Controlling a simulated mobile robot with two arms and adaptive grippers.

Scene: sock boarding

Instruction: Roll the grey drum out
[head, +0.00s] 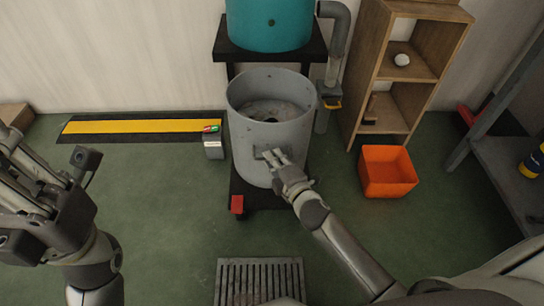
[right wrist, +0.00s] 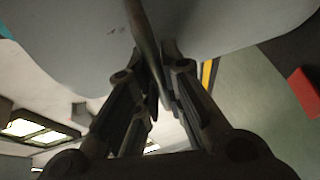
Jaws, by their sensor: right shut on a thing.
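The grey drum (head: 245,120) stands upright and open-topped on a low dark wheeled base (head: 265,201), under a teal tank. My right gripper (head: 273,157) is at the front of the drum, shut on its handle (head: 258,152). In the right wrist view the fingers (right wrist: 158,65) close around the dark handle bar (right wrist: 145,30), with the drum wall (right wrist: 80,40) right behind. My left gripper (head: 48,150) is at the left edge, fingers apart and empty, away from the drum. The base's far side is hidden by the drum.
The teal tank (head: 270,20) rests on a black stand (head: 222,42) behind. A grey pipe (head: 333,60) comes down at the drum's right. An orange bin (head: 387,172) and wooden shelf (head: 409,65) stand right. A red pedal (head: 237,204) is at the base front. A floor grate (head: 260,282) lies in front; floor between is clear.

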